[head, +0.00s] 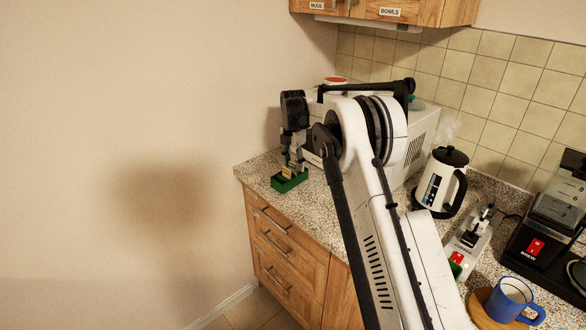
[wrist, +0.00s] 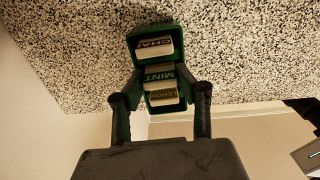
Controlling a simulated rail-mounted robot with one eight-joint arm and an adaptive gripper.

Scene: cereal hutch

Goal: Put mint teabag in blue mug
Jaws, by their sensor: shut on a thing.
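The green tea box (head: 290,182) stands on the counter's far left corner. In the wrist view the box (wrist: 150,32) shows a chai teabag (wrist: 155,46), the mint teabag (wrist: 159,74) and a lemon teabag (wrist: 163,96) in a row. My gripper (head: 293,160) points down at the box. In the wrist view its fingers (wrist: 159,78) are shut on the mint teabag from both sides. I cannot tell whether the mint teabag is still in its slot or slightly lifted. The blue mug (head: 508,300), white inside, stands upright at the lower right, far from my gripper.
A wooden round board (head: 484,308) lies by the mug. A white kettle (head: 437,184), apparently steaming, a power strip (head: 467,241) and a black brewing machine (head: 548,228) stand along the right. A white microwave (head: 418,145) is behind my arm. Wall cabinets (head: 385,10) hang above.

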